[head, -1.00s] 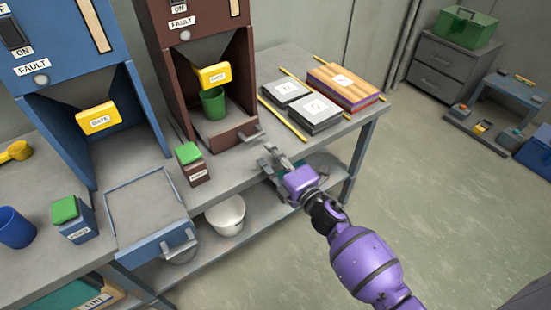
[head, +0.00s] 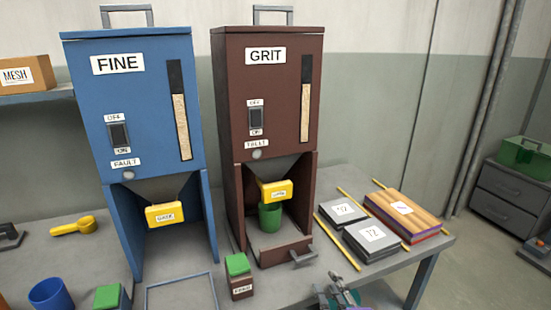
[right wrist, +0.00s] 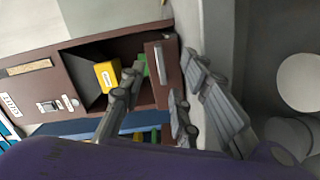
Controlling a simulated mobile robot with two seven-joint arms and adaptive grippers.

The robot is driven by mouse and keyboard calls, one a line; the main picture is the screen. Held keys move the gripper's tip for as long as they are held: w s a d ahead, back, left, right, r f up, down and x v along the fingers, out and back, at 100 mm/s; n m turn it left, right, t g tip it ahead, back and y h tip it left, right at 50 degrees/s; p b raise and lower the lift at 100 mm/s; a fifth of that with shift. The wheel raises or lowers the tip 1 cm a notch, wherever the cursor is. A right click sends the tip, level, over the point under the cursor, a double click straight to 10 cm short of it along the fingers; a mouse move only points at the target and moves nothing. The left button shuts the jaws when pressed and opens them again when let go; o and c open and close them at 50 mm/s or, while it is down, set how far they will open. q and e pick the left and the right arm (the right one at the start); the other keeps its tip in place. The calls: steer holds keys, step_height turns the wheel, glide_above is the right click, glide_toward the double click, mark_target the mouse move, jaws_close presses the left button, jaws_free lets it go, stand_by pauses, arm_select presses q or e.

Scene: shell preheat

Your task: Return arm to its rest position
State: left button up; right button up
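My right gripper (head: 338,286) shows at the bottom edge of the head view, in front of the bench and right of the brown GRIT hopper (head: 265,95). Most of its arm is below the frame. In the right wrist view my right gripper (right wrist: 160,78) has its fingers spread with nothing held between them. The GRIT hopper (right wrist: 85,70) lies sideways beyond them, with its yellow gate (right wrist: 107,76). A green cup (head: 270,220) stands under the yellow GRIT gate (head: 276,191) in the head view. My left gripper is not in view.
The blue FINE hopper (head: 130,90) stands left of GRIT. A brown box with a green lid (head: 238,275) stands near the bench front. Grey blocks (head: 370,240) and a wood-topped stack (head: 405,210) lie on the right. The floor beyond the bench's right end is open.

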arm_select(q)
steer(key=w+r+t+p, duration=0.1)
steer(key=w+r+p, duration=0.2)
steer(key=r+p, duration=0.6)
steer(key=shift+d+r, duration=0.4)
arm_select(e)
steer(key=s+d+f+m+g+h, duration=0.1)
steer(key=s+m, duration=0.4)
steer(key=s, duration=0.9)
steer(key=s+d+f+m+g+h, duration=0.1)
steer(key=s+f+m+g, duration=0.3)
steer(key=s, duration=1)
steer(key=s+d+f+m+g+h, duration=0.1)
steer(key=s+f+m+g, duration=0.2)
steer(key=s+m, duration=0.4)
steer(key=s+f, duration=0.1)
steer(key=s, duration=0.6)
steer(key=shift+d+f+h, duration=0.3)
steer(key=shift+d+f, duration=0.05)
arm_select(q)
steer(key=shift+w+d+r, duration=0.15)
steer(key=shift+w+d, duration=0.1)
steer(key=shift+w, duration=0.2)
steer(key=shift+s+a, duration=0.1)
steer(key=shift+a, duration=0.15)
